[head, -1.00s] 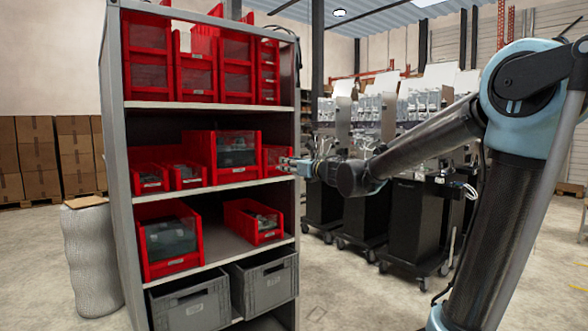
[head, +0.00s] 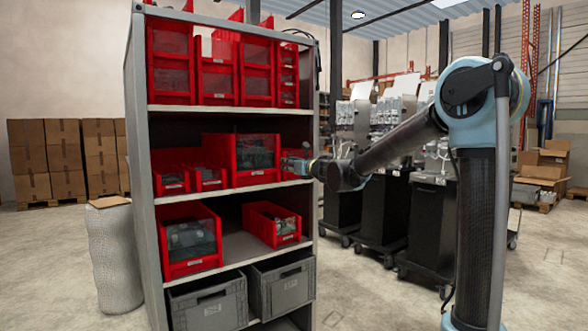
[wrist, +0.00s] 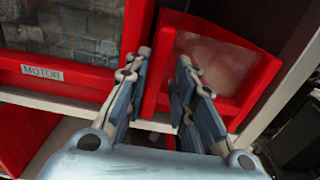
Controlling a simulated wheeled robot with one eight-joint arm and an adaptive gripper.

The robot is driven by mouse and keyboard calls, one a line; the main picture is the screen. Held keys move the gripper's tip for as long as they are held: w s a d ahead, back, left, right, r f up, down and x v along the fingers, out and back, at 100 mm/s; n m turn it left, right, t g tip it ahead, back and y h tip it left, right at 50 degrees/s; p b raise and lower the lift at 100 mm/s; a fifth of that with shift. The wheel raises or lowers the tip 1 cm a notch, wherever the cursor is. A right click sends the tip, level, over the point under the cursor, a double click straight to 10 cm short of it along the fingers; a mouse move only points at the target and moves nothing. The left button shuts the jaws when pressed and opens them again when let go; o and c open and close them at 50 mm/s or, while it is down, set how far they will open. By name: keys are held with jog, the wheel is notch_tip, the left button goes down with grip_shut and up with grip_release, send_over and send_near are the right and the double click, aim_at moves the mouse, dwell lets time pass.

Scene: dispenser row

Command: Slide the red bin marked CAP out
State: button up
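A small red bin (wrist: 222,72) with a clear front stands at the right end of the middle shelf, just right of a larger red bin marked MOTOR (wrist: 65,85). No CAP label is readable; the small bin's label area is hidden behind my fingers. My gripper (wrist: 162,62) is open in the wrist view, with its two fingers apart on either side of the small bin's left front edge. I cannot tell whether they touch it. In the head view my gripper (head: 292,163) is in front of the small bin and hides much of it.
The grey rack (head: 146,180) has an upright post close to the right of the small bin. Other red bins (head: 271,222) stand on the shelves above and below. Grey crates (head: 282,287) are at the bottom. Black carts (head: 385,215) stand behind my arm.

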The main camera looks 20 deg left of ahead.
jog(key=shift+w+a, duration=0.35)
jog(key=shift+a, duration=0.15)
grip_shut()
jog(key=shift+d, duration=0.1)
